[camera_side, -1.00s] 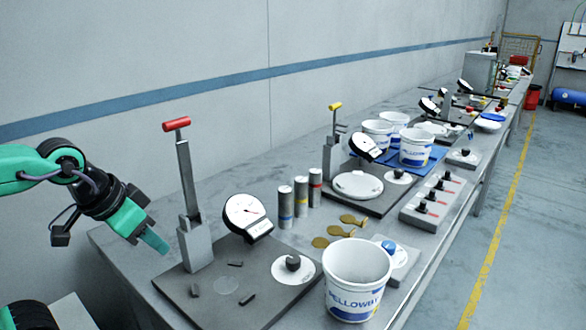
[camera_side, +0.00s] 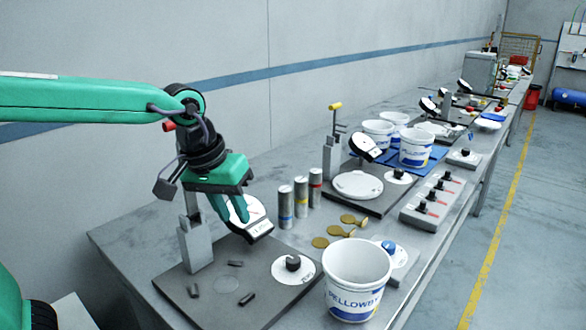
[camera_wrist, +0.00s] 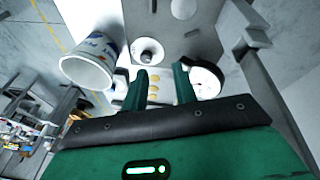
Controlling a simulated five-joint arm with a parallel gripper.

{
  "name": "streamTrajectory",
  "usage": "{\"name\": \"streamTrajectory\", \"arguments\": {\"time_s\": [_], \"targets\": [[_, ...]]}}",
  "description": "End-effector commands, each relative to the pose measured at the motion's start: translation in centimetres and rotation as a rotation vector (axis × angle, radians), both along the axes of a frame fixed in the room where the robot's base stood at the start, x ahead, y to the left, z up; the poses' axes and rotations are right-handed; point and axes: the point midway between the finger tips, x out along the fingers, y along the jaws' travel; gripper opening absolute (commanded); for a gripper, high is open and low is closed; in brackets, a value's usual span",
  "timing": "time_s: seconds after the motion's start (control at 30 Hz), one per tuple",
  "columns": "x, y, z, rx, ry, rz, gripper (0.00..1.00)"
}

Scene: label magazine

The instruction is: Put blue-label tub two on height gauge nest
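Similar tubs, one marked here (camera_side: 416,147), stand on a blue mat farther back. I cannot tell which is number two. The near gauge plate (camera_side: 190,318) carries a red-handled column, a dial (camera_side: 258,229) and small dark stops around a pale circle (camera_side: 225,285), which looks like the nest and is empty. My gripper (camera_side: 228,215) hangs above this plate, before the dial. Its fingers (camera_wrist: 160,82) are apart with nothing between them.
Several grey cylinders (camera_side: 301,192) and brass discs (camera_side: 340,231) stand or lie behind. A second yellow-handled gauge (camera_side: 331,157) holds a white lid (camera_side: 358,185). The bench's left end is clear.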

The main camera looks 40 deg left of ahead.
Motion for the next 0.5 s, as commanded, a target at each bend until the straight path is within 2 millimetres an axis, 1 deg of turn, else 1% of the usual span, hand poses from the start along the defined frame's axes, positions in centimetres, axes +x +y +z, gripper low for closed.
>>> {"name": "streamTrajectory", "arguments": {"time_s": [0.03,0.2,0.5], "targets": [[1.0,-1.0,-0.2,-0.006,0.021,0.016,0.28],[3.7,-4.0,-0.8,-0.025,0.075,0.089,0.28],[7.6,-9.7,-3.1,-0.039,0.165,0.217,0.28]]}}
